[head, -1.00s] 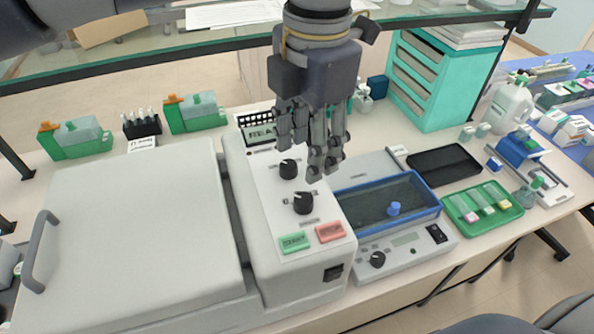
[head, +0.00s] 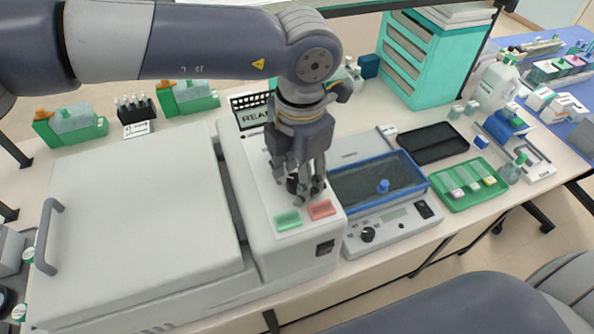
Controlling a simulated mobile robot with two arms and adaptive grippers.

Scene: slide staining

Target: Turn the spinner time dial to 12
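The spinner is the large light-grey machine (head: 130,215) with a closed lid at the left and a control panel (head: 262,190) along its right side. My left gripper (head: 300,186) points down over this panel. Its fingers are around or just above the dark lower dial (head: 292,184), which shows partly between them. Whether they touch the dial I cannot tell. The upper dial is hidden behind the gripper. The dial markings are too small or covered to read. A green button (head: 288,221) and a red button (head: 321,209) sit at the panel's near end. My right gripper is not in view.
Green racks (head: 72,124) stand behind the spinner.

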